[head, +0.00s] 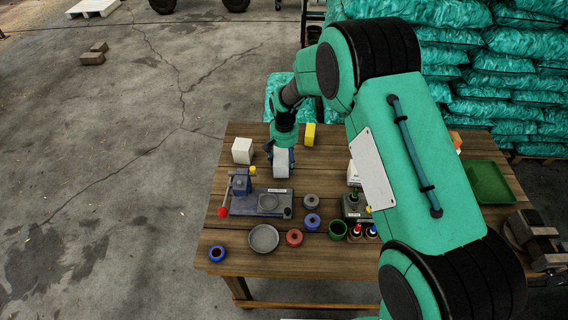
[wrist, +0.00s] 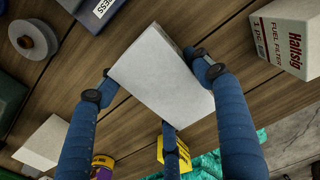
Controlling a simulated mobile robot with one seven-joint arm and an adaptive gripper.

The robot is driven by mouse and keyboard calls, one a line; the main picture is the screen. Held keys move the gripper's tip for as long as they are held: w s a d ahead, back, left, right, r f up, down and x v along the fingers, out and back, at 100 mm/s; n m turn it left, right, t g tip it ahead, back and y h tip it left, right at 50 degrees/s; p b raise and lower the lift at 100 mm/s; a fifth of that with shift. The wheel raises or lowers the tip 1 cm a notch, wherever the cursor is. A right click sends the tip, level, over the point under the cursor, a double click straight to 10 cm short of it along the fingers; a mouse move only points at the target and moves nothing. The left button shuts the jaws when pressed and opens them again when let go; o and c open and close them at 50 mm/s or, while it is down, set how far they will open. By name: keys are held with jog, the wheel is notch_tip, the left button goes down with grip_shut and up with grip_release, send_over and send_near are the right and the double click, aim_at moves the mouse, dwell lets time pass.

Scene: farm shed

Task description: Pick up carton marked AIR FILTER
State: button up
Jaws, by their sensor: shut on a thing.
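A white carton (head: 281,170) is held in my gripper (head: 281,152) at the back middle of the wooden table. In the wrist view the blue fingers (wrist: 150,85) press on the sides of this carton (wrist: 158,75). Its face toward the camera is plain white, and no print on it can be read, so I cannot tell whether it is marked AIR FILTER. A second white carton (head: 242,151) stands to the left. A carton marked FUEL FILTER (wrist: 284,40) shows at the right of the wrist view.
A yellow box (head: 310,134) stands close behind right. A press (head: 245,195) with a red-knobbed lever is in front left. Several spools, a grey dish (head: 264,239) and a green cup (head: 338,230) lie nearer. A green tray (head: 488,183) is at the right.

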aim_at(284, 155)
notch_tip(284, 155, up, 8)
jog(key=shift+r, duration=0.1)
dwell(0.4)
dwell(0.5)
